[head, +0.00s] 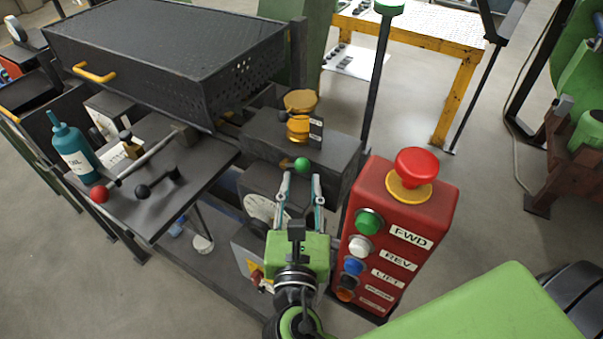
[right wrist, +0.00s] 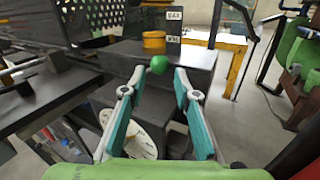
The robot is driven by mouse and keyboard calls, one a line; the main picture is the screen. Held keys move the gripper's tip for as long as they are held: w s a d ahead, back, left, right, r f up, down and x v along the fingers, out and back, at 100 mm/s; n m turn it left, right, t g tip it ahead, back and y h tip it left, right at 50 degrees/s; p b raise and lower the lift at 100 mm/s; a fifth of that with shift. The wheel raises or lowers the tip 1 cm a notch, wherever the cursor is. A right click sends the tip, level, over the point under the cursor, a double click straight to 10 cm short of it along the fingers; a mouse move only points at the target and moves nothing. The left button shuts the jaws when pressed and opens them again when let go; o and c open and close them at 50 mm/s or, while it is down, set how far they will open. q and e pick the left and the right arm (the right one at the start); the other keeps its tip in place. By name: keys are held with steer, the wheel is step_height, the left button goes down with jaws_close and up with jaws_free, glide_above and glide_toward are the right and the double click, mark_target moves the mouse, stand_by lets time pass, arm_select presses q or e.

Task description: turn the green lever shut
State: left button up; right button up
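The green lever shows as a green ball knob (head: 302,164) at the front of a dark grey block, right of the middle of the furnace area. It also shows in the right wrist view (right wrist: 159,64), just beyond and between the fingertips. Its stem is hardly visible. My right gripper (head: 301,181) is open, its two fingers pointing at the knob with one to each side. The gap between the fingers is empty, and the knob looks slightly ahead of the tips. My left gripper is not in view.
A red button box (head: 378,262) with a red mushroom button (head: 416,167) stands close to the right of my right gripper. An orange cylinder (head: 298,127) stands behind the knob.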

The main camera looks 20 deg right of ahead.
mark_target(302, 172)
steer(key=shift+x, duration=1.7)
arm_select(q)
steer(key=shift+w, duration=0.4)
arm_select(e)
jaws_close()
steer(key=f+m+b, duration=0.1)
steer(key=b, duration=0.2)
steer(key=f+m+t+h+b, duration=0.1)
steer(key=m+b, duration=0.1)
steer(key=b, duration=0.1)
steer(key=f+m+b, duration=0.1)
steer(key=b, duration=0.2)
steer(key=shift+s+d+m+t, duration=0.15)
steer(key=shift+s+m+t, duration=0.15)
steer(key=shift+t, duration=0.1)
arm_select(q)
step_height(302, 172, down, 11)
steer(key=b, duration=0.2)
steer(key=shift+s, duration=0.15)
arm_select(e)
steer(key=shift+f+m+h, duration=0.1)
steer(key=shift+m+h, duration=0.4)
steer(key=shift+m, duration=0.1)
